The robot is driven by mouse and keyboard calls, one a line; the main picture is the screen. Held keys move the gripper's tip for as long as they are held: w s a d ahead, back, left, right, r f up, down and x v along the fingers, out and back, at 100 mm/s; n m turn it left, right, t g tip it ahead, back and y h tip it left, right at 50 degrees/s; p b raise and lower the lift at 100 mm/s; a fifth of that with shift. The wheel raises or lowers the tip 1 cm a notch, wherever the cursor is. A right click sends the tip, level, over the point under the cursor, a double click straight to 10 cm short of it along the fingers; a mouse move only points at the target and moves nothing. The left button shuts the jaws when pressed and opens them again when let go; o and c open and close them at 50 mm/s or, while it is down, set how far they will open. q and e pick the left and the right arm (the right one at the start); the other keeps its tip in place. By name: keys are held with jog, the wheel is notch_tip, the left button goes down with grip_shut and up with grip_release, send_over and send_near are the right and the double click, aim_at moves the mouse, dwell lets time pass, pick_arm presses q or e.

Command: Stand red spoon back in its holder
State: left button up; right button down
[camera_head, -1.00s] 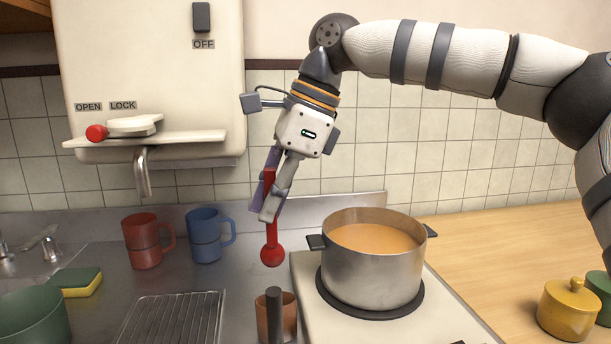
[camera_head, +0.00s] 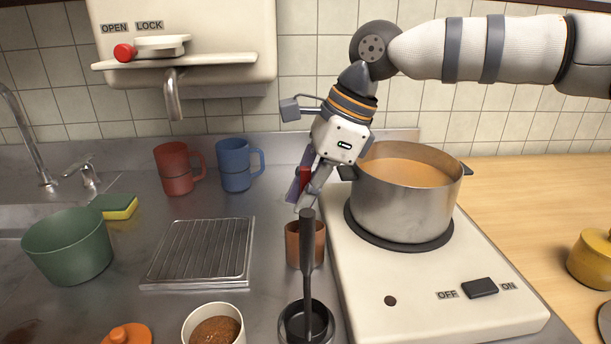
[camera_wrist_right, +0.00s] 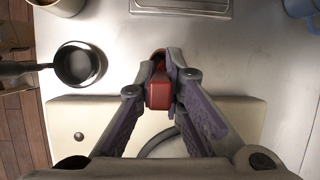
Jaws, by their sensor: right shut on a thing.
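The red spoon (camera_head: 305,178) is in my right gripper (camera_head: 303,194), which is shut on its handle. The handle also shows red between the fingers in the right wrist view (camera_wrist_right: 158,92). The brown cup-shaped holder (camera_head: 293,247) stands on the steel counter, left of the stove. The gripper is just above the holder's rim. The spoon's lower end is hidden behind the holder's rim and a black handle, so I cannot tell for certain whether it is inside. My left gripper is not in view.
A black long-handled utensil (camera_head: 308,262) stands in front of the holder, its handle crossing it. The stove (camera_head: 440,292) carries a steel pot (camera_head: 405,208) of soup close to the right. A wire rack (camera_head: 203,250) lies left. Red (camera_head: 178,172) and blue mugs (camera_head: 234,166) stand behind.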

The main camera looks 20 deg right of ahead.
jog(key=shift+f, duration=0.4)
jog(key=shift+f, duration=0.15)
jog(key=shift+f, duration=0.3)
jog(key=c, duration=1.1)
grip_release()
jog(key=shift+o, duration=0.2)
jog(key=shift+r+p, duration=0.35)
jog(key=shift+r, duration=3.15)
